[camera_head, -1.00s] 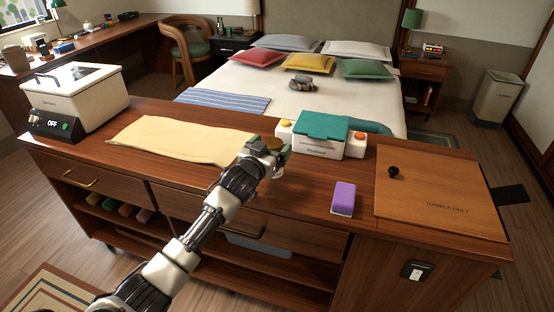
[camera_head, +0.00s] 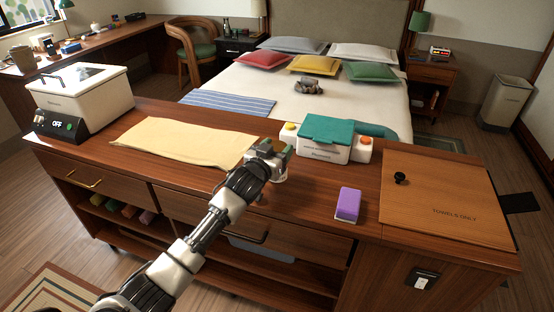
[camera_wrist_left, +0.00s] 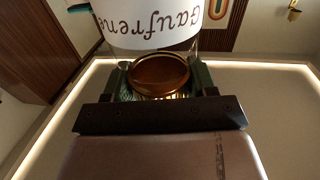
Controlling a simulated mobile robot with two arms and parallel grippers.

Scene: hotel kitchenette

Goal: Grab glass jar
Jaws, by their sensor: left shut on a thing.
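My left gripper (camera_head: 275,153) reaches over the counter from the lower left and is shut on the glass jar (camera_head: 281,173). In the head view the jar is mostly hidden by the gripper, between the yellow cloth and the white box with the teal lid. In the left wrist view the jar (camera_wrist_left: 150,25) shows a white label with "Gaufrene" upside down. Its round brown and gold end (camera_wrist_left: 160,75) lies between the fingers (camera_wrist_left: 160,82). My right gripper is not in view.
A yellow cloth (camera_head: 185,141) lies left of the gripper. The white box with a teal lid (camera_head: 325,152) stands just right of it. A purple sponge-like block (camera_head: 348,205) and a wooden lid panel (camera_head: 440,200) are farther right. A white appliance (camera_head: 80,95) stands far left.

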